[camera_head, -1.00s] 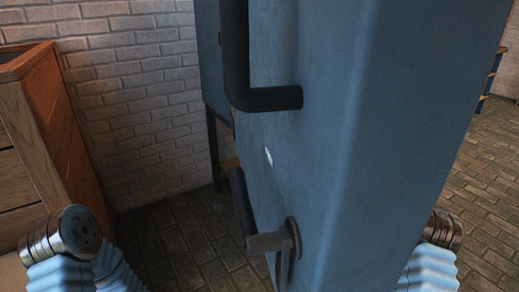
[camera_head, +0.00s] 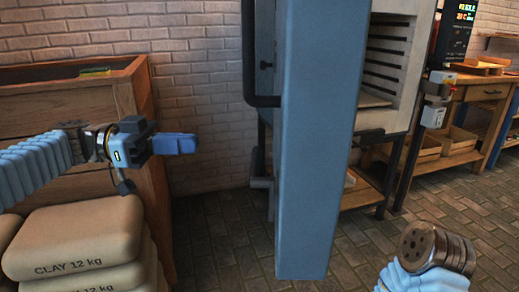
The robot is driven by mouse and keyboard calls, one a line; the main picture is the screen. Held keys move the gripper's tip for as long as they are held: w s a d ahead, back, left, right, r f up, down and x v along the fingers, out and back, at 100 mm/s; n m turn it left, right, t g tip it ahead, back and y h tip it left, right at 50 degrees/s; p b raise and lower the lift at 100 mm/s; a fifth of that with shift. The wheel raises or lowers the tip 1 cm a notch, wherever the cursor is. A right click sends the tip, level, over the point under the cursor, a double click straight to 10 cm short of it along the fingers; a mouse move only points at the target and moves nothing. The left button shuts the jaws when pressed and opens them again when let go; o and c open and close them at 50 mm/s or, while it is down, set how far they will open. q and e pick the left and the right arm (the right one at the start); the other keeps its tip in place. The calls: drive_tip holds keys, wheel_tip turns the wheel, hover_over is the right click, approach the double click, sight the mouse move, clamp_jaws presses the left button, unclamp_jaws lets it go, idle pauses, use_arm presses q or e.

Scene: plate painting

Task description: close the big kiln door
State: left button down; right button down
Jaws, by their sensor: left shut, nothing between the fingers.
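The big kiln door (camera_head: 318,150) stands wide open, seen nearly edge-on in the middle of the head view as a tall blue slab. Its dark bar handle (camera_head: 247,55) is on the left face, with a grey latch (camera_head: 261,183) lower down. Behind and right of the door, the kiln (camera_head: 420,40) shows its pale chamber with dark shelf ribs. My left gripper (camera_head: 190,144) is shut and empty, pointing right, to the left of the door and apart from it. My right gripper is out of view; only part of the right arm shows at the bottom right.
Stacked clay bags (camera_head: 75,240) and a wooden cabinet (camera_head: 155,180) stand at the left, close to my left arm. A control panel (camera_head: 457,22) is at the kiln's right, beside a wooden workbench (camera_head: 480,92). Brick floor (camera_head: 225,245) is clear between cabinet and door.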

use_arm(q)
drive_tip(key=p, duration=0.2)
hover_over(257, 176)
drive_tip(key=shift+d+f, duration=0.1)
drive_tip(key=shift+d, duration=0.2)
